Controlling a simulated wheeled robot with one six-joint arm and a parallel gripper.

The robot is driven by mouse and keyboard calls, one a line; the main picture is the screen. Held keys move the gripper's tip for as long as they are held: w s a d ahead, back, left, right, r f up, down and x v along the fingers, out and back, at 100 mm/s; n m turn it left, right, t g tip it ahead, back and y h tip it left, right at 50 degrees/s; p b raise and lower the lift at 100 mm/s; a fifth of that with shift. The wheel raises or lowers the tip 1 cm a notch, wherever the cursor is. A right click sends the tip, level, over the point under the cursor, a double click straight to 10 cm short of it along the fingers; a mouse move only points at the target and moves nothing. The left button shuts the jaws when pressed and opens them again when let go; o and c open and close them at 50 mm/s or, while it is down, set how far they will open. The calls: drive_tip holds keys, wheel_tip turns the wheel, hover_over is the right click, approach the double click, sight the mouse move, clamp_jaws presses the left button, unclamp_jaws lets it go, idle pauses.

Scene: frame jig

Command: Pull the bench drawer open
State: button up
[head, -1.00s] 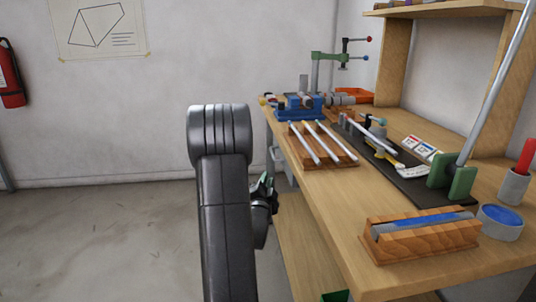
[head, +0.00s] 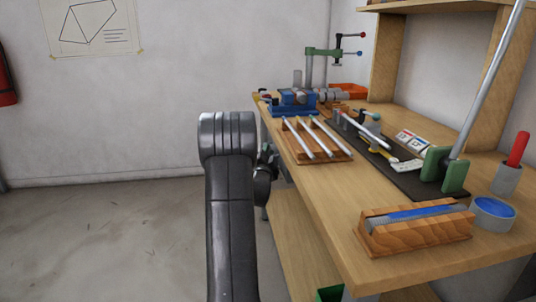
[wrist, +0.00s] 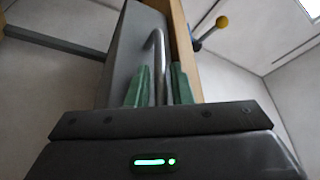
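The drawer's grey front (wrist: 128,50) shows in the wrist view, under the wooden edge of the bench top (wrist: 184,45). Its bent metal bar handle (wrist: 159,70) stands between the two green fingers of my gripper (wrist: 160,85). The fingers flank the bar with narrow gaps, so the gripper looks open around it. In the head view my dark arm hides the gripper and most of the drawer. I cannot tell there whether the drawer stands out from the bench.
The workbench (head: 330,215) carries a blue vise (head: 293,103), a wooden rack with metal rods (head: 312,148), a wooden block with a blue bar (head: 415,228) and a blue-topped round tin (head: 493,213). Bare floor (head: 100,240) lies left of the bench.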

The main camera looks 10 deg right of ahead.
clamp_jaws()
drive_tip(key=a+b, duration=0.3)
drive_tip(key=a, duration=1.8)
drive_tip(key=shift+a, duration=0.4)
unclamp_jaws()
